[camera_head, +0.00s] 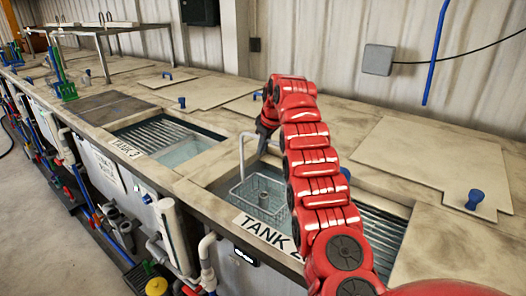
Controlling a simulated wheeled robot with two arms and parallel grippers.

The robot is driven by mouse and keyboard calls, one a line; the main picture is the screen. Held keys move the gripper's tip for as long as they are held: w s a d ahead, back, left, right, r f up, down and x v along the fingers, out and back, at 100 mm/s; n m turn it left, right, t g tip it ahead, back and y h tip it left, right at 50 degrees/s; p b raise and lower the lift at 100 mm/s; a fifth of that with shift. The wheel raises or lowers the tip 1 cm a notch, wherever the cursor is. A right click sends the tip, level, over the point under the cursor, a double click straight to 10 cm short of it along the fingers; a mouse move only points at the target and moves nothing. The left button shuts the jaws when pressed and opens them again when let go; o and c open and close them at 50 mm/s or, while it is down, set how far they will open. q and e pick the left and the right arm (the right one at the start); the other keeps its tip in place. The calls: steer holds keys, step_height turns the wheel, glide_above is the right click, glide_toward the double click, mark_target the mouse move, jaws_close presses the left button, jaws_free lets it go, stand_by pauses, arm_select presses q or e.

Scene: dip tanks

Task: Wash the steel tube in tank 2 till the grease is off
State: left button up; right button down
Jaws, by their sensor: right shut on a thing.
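Tank 2 (218,183) is an open tank with a label reading "TANK 2" on its front rim, partly covered by my arm. A wire basket (245,188) hangs in its opening, low in the tank. A short grey steel tube (263,200) stands in the basket; grease on it is too small to tell. My right gripper (263,138) is above the back of the basket, shut on the basket's tall bent handle (241,155). The fingertips are small and partly hidden by my red arm. My left gripper is not in view.
Lids with blue knobs (474,199) cover other tanks. A grey box (378,59) and a blue hose (434,55) are on the back wall. Pipes run along the front.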

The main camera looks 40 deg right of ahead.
step_height(320, 180, up, 14)
steer(key=p, duration=1.2)
steer(key=shift+f, duration=0.15)
